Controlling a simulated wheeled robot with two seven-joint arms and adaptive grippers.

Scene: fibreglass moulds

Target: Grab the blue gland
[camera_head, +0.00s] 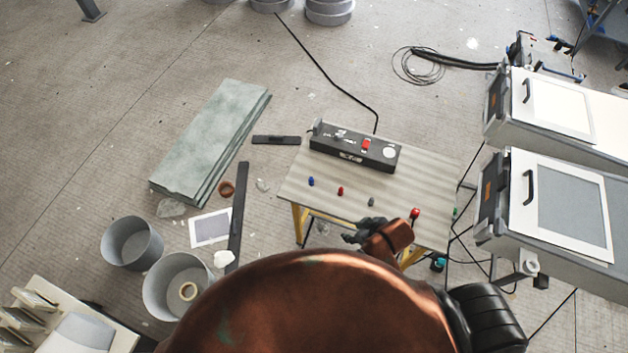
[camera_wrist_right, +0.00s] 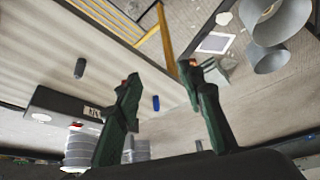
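The blue gland (camera_head: 311,181) stands near the left end of the grey ribbed table (camera_head: 305,196), in a loose row with a red gland (camera_head: 340,190) and a grey gland (camera_head: 371,201). My right gripper (camera_head: 360,232) is at the table's near edge, to the right of the blue gland and apart from it. In the wrist view its fingers (camera_wrist_right: 162,72) are spread and empty. The blue gland (camera_wrist_right: 156,103) shows between them, farther off, and the grey gland (camera_wrist_right: 80,67) is left of them. My left gripper is not in view.
A black control box (camera_head: 354,149) with a red switch stands along the table's back. A red-topped piece (camera_head: 415,212) is near the right edge. Grey buckets (camera_head: 131,243) and a pale green slab (camera_head: 210,140) are on the floor to the left; white-lidded machines (camera_head: 560,205) stand right.

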